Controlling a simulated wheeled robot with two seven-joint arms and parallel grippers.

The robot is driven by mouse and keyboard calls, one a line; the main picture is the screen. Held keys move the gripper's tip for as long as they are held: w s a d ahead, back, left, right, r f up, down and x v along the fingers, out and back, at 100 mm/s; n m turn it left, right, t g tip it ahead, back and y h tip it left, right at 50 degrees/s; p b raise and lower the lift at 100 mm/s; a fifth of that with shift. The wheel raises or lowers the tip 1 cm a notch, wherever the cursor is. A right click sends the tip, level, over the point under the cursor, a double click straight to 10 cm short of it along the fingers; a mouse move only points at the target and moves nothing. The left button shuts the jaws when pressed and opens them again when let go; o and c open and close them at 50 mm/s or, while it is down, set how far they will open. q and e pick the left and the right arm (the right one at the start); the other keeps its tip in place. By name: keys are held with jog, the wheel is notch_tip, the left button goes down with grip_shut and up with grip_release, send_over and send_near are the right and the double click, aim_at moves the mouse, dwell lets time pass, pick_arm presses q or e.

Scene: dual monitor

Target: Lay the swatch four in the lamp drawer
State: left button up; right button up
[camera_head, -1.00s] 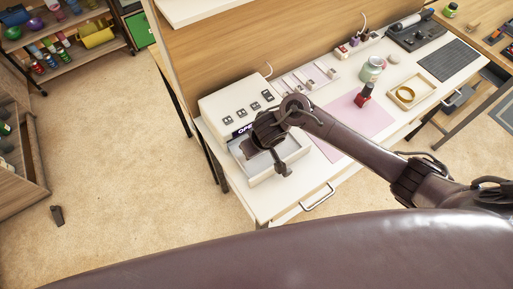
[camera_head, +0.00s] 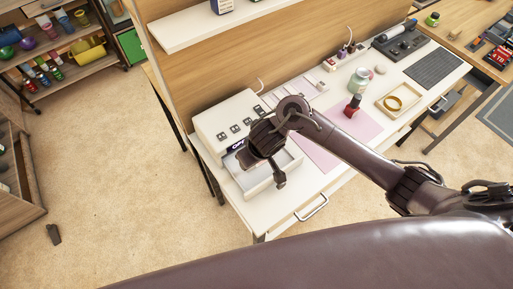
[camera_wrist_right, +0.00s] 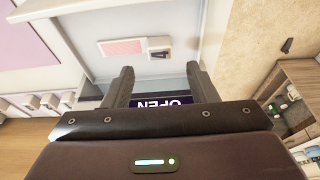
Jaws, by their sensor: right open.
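A swatch (camera_wrist_right: 122,46) lies flat on the floor of the open lamp drawer (camera_wrist_right: 215,35) in the right wrist view. It is a pink card with a pale end bearing a dark mark like a 4. My right gripper (camera_wrist_right: 160,72) is open and empty, its two fingers apart beside the swatch, with nothing between them. In the head view my right gripper (camera_head: 264,168) hangs over the pulled-out drawer (camera_head: 291,158) and hides part of it and the swatch. My left gripper is not in view.
A white unit with switches (camera_head: 228,122) stands behind the drawer, with an OPEN sign (camera_wrist_right: 160,103) on it. A pink mat (camera_head: 325,150), a red bottle (camera_head: 352,106), a green jar (camera_head: 359,82) and a wooden tray (camera_head: 394,100) are to the right on the desk.

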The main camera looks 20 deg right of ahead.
jog(key=p+v, duration=0.2)
jog(key=v, duration=0.4)
jog(key=shift+p, duration=0.4)
jog(key=shift+r, duration=0.1)
